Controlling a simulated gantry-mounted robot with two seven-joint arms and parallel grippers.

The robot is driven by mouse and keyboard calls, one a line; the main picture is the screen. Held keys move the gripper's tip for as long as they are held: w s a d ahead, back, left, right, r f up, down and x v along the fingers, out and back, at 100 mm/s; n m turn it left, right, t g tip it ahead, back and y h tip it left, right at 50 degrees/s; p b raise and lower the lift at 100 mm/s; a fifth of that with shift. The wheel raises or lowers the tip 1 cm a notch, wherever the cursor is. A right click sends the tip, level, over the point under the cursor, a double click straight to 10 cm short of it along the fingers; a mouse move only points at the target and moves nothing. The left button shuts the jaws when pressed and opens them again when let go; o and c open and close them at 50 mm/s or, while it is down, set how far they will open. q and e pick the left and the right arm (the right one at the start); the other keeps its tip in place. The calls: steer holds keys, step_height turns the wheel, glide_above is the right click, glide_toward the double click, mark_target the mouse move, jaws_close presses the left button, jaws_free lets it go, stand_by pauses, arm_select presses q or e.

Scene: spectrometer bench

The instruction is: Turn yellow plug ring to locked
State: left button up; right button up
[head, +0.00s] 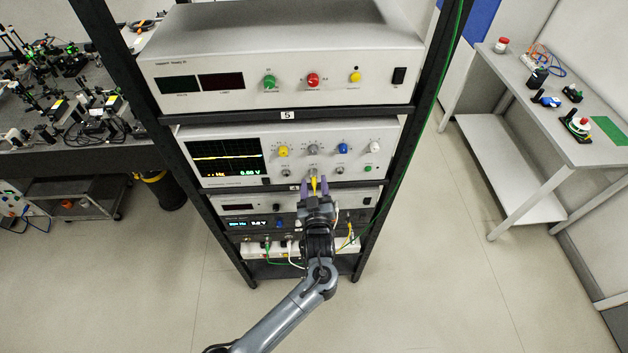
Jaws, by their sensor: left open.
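The yellow plug (314,185) shows as a thin yellow piece at the lower front edge of the oscilloscope-like unit (221,140), just below a round grey connector (313,172). My left gripper (315,186) reaches up to it from below. Its two purple fingers are open, one on each side of the plug, with small gaps that look clear of it. The ring's turn position and any lock mark are too small to tell. The gripper body hides what lies right below the plug. My right gripper is out of view.
A black rack (403,165) holds several stacked instruments; its posts stand on both sides. A green cable (437,100) runs down the right post. Cables (290,250) hang low in the rack. A side table (541,116) stands at right, with open floor between.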

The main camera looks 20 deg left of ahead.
arm_select(q)
steer(key=shift+w+a, duration=0.3)
steer(key=shift+w, duration=0.3)
jaws_close()
